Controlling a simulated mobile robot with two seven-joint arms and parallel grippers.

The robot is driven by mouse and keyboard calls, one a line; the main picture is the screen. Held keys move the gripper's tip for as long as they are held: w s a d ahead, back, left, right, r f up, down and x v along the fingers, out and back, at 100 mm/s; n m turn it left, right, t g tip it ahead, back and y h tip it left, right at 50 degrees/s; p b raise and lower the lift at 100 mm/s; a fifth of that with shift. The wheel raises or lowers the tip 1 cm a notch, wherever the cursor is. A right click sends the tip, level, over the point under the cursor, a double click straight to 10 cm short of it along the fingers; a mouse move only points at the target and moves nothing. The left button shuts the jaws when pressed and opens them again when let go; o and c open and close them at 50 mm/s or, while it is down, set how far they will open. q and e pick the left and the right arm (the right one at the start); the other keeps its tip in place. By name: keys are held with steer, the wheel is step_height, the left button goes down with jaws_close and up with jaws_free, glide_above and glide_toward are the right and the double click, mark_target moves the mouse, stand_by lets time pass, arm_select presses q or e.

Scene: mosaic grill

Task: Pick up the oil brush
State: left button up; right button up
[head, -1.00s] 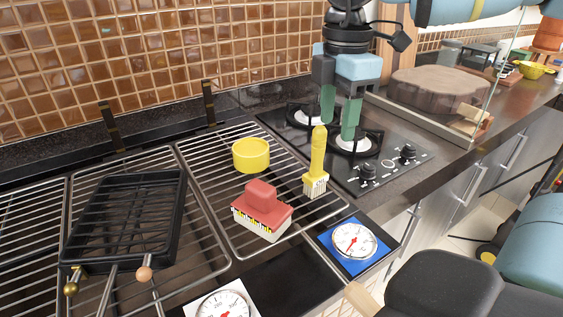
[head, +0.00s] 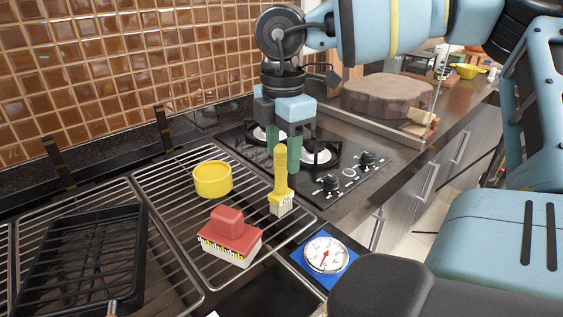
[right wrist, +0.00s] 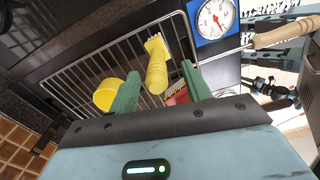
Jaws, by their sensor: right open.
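The oil brush (head: 281,168) has a yellow handle and a pale bristle head. It stands upright, bristles down, on the right part of the wire grill rack. My right gripper (head: 283,158) is open, pointing down, with its green fingers by the upper handle. In the right wrist view the brush (right wrist: 157,68) shows between the open fingers (right wrist: 160,75), its handle end toward the palm. I cannot tell whether a finger touches the handle. My left gripper is not in view.
A yellow cup (head: 212,180) and a red-topped scrub brush (head: 229,233) are on the rack (head: 172,213) left of the oil brush. A blue-backed gauge (head: 326,255) lies in front. The gas hob (head: 345,172) is behind to the right. A black grill tray (head: 85,262) is left.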

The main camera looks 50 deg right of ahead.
mark_target(281, 167)
steer(key=f, duration=0.4)
steer(key=shift+w, duration=0.2)
jaws_close()
step_height(281, 167, up, 10)
stand_by(0.6)
